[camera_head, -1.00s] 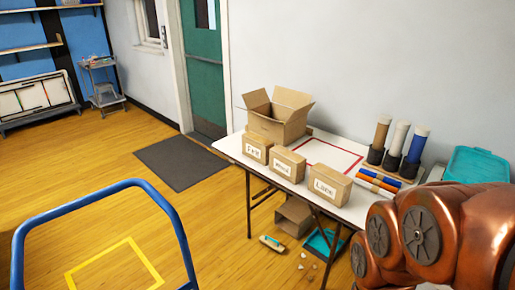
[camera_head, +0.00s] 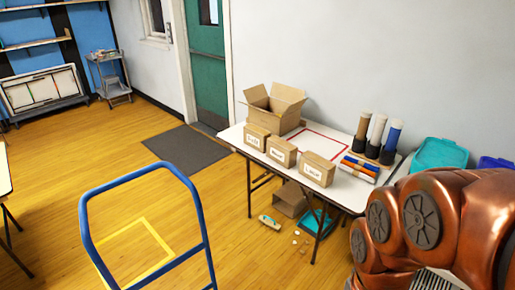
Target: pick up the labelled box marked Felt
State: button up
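The labelled box marked Felt (camera_head: 257,137) is a small brown carton standing on the white folding table (camera_head: 233,134), leftmost in a row of three along the front edge. Its label is small and blurred now but read Felt in the earlier frame. Beside it stand a middle labelled box (camera_head: 281,152), its word hard to read, and a right box marked Lace or similar (camera_head: 318,169). All are upright and apart from my arm. My copper arm fills the lower right of the view. My gripper is out of view.
An open carton (camera_head: 273,112) stands behind the Felt box, by a red outlined area (camera_head: 322,143). Rolls stand at the table's right. A blue-framed cart handle (camera_head: 143,178) stands on the floor at front left. A carton (camera_head: 290,200), brush and blue dustpan lie under the table.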

aim_at(256, 137)
jog(key=k, duration=0.4)
jog(key=u, duration=2.6)
jog(key=i, duration=2.6)
jog(key=z, duration=1.15)
jog(key=i, duration=1.2)
jog(key=z, duration=1)
jog(key=i, duration=1.25)
